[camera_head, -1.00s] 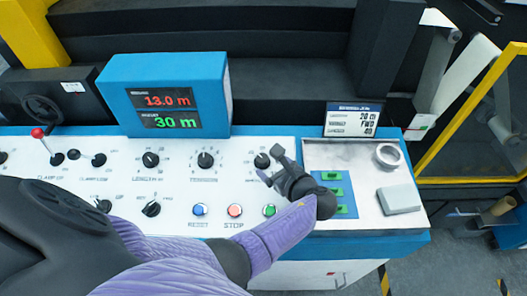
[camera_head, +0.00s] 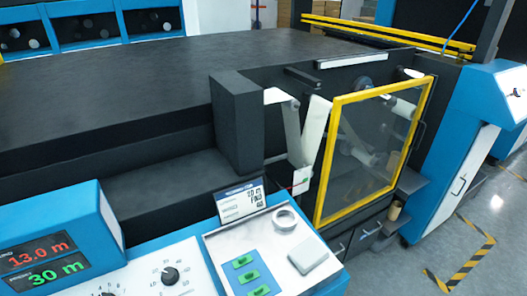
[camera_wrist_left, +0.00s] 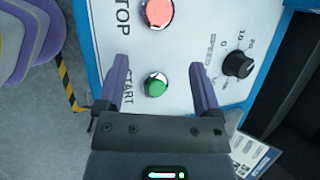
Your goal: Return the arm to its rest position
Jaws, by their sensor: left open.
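My left gripper (camera_wrist_left: 158,78) shows only in the left wrist view. It is open and nothing is between its fingers. It hangs over the white control panel (camera_wrist_left: 205,18), with the green START button (camera_wrist_left: 156,85) seen between the fingers. The red STOP button (camera_wrist_left: 159,13) is beyond it, and the black speed knob (camera_wrist_left: 237,64) is to the right. The head view shows neither gripper. How high the left gripper is above the panel is hard to tell.
In the head view, the blue display box (camera_head: 85,215) rises from the panel. A small sign (camera_head: 239,201), tape ring (camera_head: 284,220) and grey block (camera_head: 308,255) are on its right part. The yellow-framed guard (camera_head: 328,172) stands behind. Grey floor (camera_head: 420,250) is open at right.

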